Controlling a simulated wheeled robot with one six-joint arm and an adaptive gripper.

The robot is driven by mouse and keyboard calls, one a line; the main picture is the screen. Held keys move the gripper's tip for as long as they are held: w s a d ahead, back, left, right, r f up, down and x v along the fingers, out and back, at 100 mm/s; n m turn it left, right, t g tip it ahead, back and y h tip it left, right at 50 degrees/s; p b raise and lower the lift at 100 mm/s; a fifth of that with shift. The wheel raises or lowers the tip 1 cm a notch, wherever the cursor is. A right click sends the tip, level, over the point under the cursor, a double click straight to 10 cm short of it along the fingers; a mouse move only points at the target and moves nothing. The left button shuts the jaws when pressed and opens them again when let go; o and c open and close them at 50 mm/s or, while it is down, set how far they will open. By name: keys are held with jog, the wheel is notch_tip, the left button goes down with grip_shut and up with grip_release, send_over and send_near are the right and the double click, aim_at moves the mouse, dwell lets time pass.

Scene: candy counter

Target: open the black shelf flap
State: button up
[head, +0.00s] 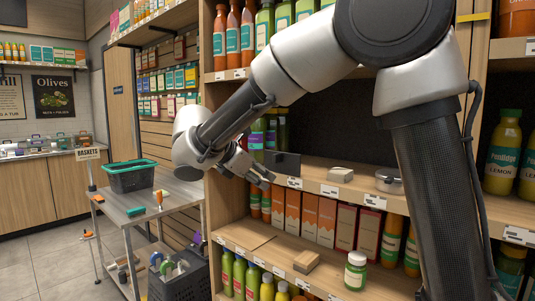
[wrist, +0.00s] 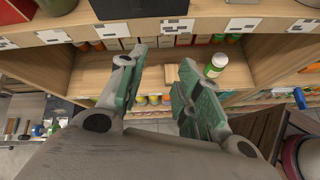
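A small black panel (head: 283,163), which looks like the shelf flap, stands at the front edge of the middle shelf in the head view. In the wrist view a dark boxy piece (wrist: 140,8) at the top edge, above a white label, seems to be the same thing. How it is hinged cannot be seen. My gripper (head: 262,180) is just in front of and below the panel in the head view. In the wrist view my gripper (wrist: 158,64) has its two green-padded fingers spread, with nothing held between them. I cannot tell whether a finger touches the panel.
Another wooden block (head: 340,174) and a round tin (head: 388,181) are on the middle shelf. A metal cart (head: 160,200) with a basket (head: 130,177) stands left.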

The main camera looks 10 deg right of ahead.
jog(key=w+r+n+t+h, duration=0.2)
jog(key=w+r+n, duration=0.1)
jog(key=r, duration=0.4)
jog(key=shift+n, duration=0.5)
jog(key=x, duration=0.7)
jog(key=shift+w+d, duration=0.15)
jog(key=shift+d, duration=0.25)
jog(key=shift+c, duration=0.2)
grip_shut()
